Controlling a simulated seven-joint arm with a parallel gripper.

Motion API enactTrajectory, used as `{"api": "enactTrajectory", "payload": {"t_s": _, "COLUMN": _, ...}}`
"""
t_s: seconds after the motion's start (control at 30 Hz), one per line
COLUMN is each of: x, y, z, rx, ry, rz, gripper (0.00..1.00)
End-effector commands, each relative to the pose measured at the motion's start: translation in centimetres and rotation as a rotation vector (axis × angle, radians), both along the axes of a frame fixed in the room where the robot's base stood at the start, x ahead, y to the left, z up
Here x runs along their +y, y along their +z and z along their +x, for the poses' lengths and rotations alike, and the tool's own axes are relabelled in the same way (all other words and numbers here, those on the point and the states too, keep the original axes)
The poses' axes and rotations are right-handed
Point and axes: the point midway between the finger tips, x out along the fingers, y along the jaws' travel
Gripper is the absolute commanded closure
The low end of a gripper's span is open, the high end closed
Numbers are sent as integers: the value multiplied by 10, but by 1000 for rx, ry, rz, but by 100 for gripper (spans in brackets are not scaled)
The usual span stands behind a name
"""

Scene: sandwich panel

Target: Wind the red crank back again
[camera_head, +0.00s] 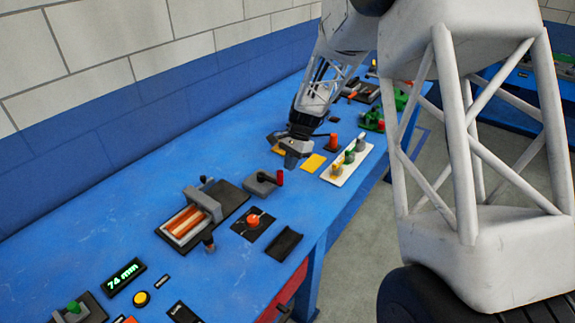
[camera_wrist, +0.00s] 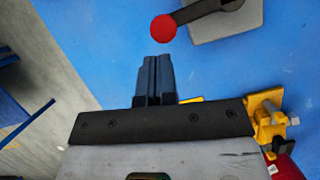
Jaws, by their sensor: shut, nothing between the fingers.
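The red crank is a grey block (camera_head: 262,183) with a dark arm and a red knob (camera_head: 280,177), on the blue bench. In the wrist view its red knob (camera_wrist: 163,28) is at the top, with the dark arm (camera_wrist: 200,10) running right to the grey block (camera_wrist: 232,22). My gripper (camera_head: 291,160) is above the bench, just behind the crank in the head view. In the wrist view its closed fingers (camera_wrist: 157,62) point towards the red knob, with a small gap in the picture. The fingers hold nothing. Their height above the bench is hard to tell.
A slide device (camera_head: 205,213), an orange knob (camera_head: 253,219) and a black tray (camera_head: 283,245) are nearer. A display (camera_head: 125,277) reads 74 mm.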

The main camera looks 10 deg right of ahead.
Motion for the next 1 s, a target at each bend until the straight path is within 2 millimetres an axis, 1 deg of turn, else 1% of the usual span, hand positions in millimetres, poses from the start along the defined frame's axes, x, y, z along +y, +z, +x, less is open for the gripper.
{"api": "enactTrajectory", "payload": {"t_s": 0.2, "x": -25, "y": 2, "z": 15, "rx": -2, "ry": -2, "rz": -1, "gripper": 100}}
{"api": "enactTrajectory", "payload": {"t_s": 0.3, "x": -28, "y": 20, "z": 18, "rx": -4, "ry": 0, "rz": -1, "gripper": 100}}
{"api": "enactTrajectory", "payload": {"t_s": 0.6, "x": -44, "y": 67, "z": 28, "rx": -4, "ry": 0, "rz": -1, "gripper": 100}}
{"api": "enactTrajectory", "payload": {"t_s": 0.8, "x": -51, "y": 86, "z": 31, "rx": -3, "ry": 0, "rz": 0, "gripper": 100}}
{"api": "enactTrajectory", "payload": {"t_s": 1.0, "x": -53, "y": 93, "z": 33, "rx": -2, "ry": 1, "rz": 0, "gripper": 100}}
